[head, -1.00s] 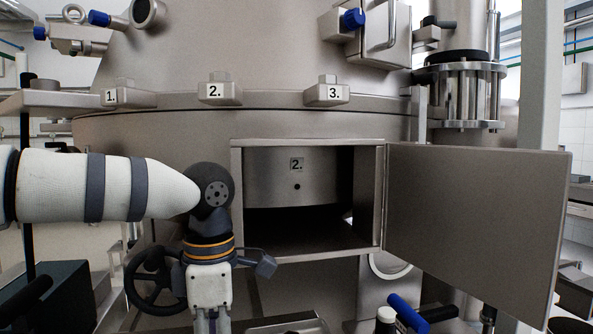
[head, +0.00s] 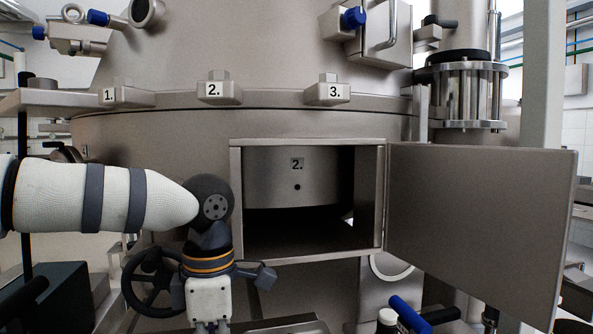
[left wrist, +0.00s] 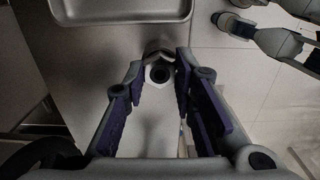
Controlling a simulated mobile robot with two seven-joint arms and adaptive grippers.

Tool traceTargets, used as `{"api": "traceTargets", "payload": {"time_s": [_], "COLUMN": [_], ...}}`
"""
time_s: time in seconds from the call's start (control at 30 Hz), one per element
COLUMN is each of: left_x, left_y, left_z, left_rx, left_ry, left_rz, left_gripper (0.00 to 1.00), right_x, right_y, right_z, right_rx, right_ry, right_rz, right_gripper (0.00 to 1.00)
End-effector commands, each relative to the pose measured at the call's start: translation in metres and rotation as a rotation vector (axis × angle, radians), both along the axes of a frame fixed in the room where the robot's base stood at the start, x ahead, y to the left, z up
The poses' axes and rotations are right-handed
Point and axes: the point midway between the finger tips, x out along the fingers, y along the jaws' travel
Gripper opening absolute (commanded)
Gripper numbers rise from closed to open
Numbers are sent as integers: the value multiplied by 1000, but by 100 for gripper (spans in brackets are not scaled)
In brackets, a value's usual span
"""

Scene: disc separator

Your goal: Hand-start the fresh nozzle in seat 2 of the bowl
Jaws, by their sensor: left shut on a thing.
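The bowl (head: 270,185) shows through the open hatch in the housing. Its wall bears a label "2." with a small dark round hole, the seat (head: 297,187), below it. My left arm hangs left of the hatch with its wrist pointing down; its fingers are cut off at the bottom of the head view. In the left wrist view my left gripper (left wrist: 160,77) is shut on a small pale piece with a dark round opening, apparently the nozzle (left wrist: 160,73). Its far side is hidden. My right gripper cannot be made out.
The hatch door (head: 480,220) stands open to the right. A handwheel (head: 150,283) is behind my left wrist. A metal tray (left wrist: 120,18) lies below my left gripper.

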Motion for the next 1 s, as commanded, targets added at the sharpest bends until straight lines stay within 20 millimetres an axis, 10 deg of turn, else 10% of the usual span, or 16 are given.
{"api": "traceTargets", "payload": {"time_s": [1.0], "left_x": [0], "left_y": [0], "left_z": [73], "left_rx": [-1], "left_ry": [-5], "left_rz": [-1], "left_gripper": [0], "right_x": [18], "right_y": [0], "right_z": [17], "right_rx": [0], "right_ry": [-68], "right_rz": [-1], "right_gripper": [40]}}
